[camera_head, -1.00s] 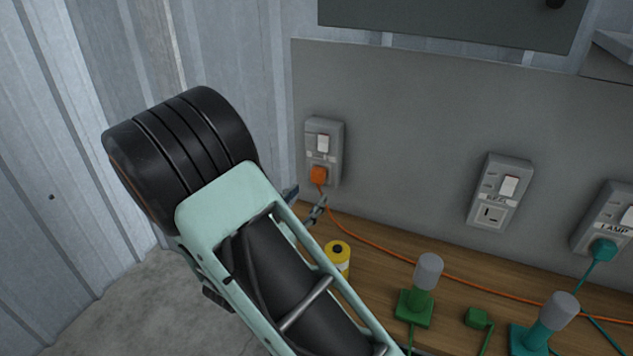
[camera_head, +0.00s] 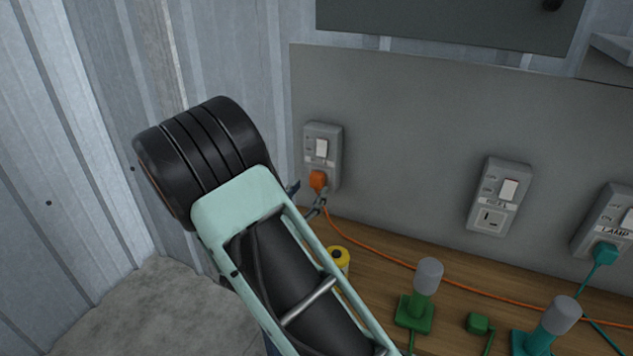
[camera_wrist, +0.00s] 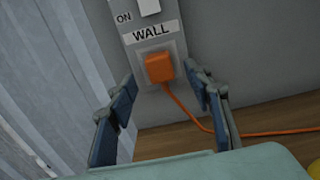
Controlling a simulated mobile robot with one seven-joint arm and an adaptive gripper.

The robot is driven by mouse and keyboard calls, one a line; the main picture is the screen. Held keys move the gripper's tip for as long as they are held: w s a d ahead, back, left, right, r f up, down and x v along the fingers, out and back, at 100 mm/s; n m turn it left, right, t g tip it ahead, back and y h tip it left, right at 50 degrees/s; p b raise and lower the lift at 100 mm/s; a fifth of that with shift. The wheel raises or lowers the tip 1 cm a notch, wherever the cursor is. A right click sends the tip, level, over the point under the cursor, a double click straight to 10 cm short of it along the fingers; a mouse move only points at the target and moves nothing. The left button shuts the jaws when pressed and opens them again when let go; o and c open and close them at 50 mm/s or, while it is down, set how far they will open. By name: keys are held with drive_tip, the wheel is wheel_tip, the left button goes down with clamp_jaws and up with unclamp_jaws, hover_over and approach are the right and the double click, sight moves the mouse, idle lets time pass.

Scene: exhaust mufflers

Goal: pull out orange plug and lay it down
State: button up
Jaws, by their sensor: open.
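The orange plug (camera_head: 318,180) sits in the lower part of the left grey wall outlet (camera_head: 334,152). The wrist view shows the plug (camera_wrist: 159,68) below a label reading WALL, with its orange cord (camera_wrist: 190,117) running down and right. My gripper (camera_wrist: 163,98) is open and empty, its blue-padded fingers on either side of the plug's line and short of it in the picture. In the head view my gripper (camera_head: 309,198) is mostly hidden by my arm, with fingertips showing just below and left of the plug.
The wooden bench (camera_head: 385,266) carries a yellow cylinder (camera_head: 338,256), a green stand (camera_head: 414,312) and a small green plug (camera_head: 480,322). A REEL outlet (camera_head: 499,197) is empty. The LAMP outlet (camera_head: 606,222) holds a teal plug (camera_head: 605,253). A corrugated metal wall (camera_head: 75,140) is at left.

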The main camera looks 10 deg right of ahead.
sight(314, 183)
drive_tip(key=shift+x, duration=1.95)
clamp_jaws()
drive_tip(key=shift+s+a, duration=0.1)
drive_tip(key=shift+v, duration=2.85)
